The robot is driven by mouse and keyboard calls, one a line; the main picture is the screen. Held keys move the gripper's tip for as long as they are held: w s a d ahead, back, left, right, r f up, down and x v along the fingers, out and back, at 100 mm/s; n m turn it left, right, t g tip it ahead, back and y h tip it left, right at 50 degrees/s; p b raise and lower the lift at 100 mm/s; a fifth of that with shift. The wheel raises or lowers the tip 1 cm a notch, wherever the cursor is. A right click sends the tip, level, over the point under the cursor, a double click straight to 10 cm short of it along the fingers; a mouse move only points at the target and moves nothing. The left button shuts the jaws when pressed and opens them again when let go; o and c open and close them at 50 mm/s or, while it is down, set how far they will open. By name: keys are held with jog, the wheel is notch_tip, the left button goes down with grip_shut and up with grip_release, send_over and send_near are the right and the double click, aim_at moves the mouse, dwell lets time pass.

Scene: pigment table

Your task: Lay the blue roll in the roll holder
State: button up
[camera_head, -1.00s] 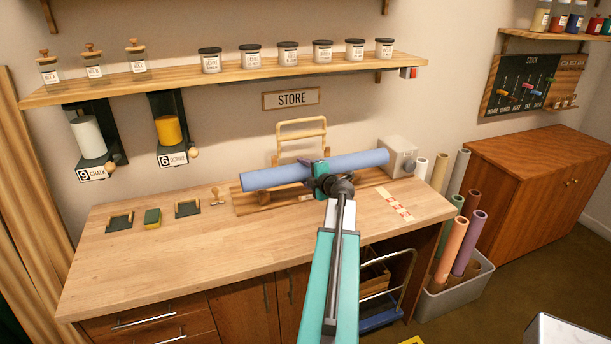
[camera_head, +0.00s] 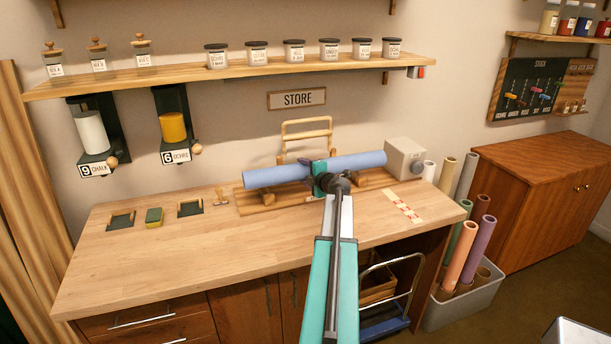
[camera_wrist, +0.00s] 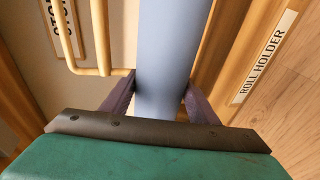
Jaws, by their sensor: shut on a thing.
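The blue roll (camera_head: 358,162) lies across my gripper (camera_head: 328,178), with an end sticking out on each side. In the wrist view the blue roll (camera_wrist: 168,60) runs between the two dark fingers of my gripper (camera_wrist: 158,98), which are shut on it. The wooden roll holder (camera_head: 258,207) stands at the back of the bench, just below and behind the roll. Its "ROLL HOLDER" label shows in the wrist view on the holder's edge (camera_wrist: 262,62). I cannot tell whether the roll touches the holder's supports.
A wooden frame (camera_head: 306,130) rises behind the roll. A grey box (camera_head: 404,158) stands at its right end. The bench front (camera_head: 180,265) is clear. A shelf (camera_head: 200,76) hangs above.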

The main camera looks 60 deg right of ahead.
jog(key=shift+w+d+f+b, duration=0.6)
jog(key=shift+w+f+b, duration=0.25)
jog(key=shift+b, duration=0.35)
jog(key=shift+w+d+f+b, duration=0.6)
jog(key=shift+f+b, duration=0.3)
jog(key=shift+b, duration=0.25)
jog(key=shift+w+f, duration=0.1)
jog(key=shift+f, duration=1)
jog(key=o, duration=1.2)
jog(key=shift+a, duration=0.1)
jog(key=shift+o, duration=0.2)
jog(key=shift+f, duration=0.2)
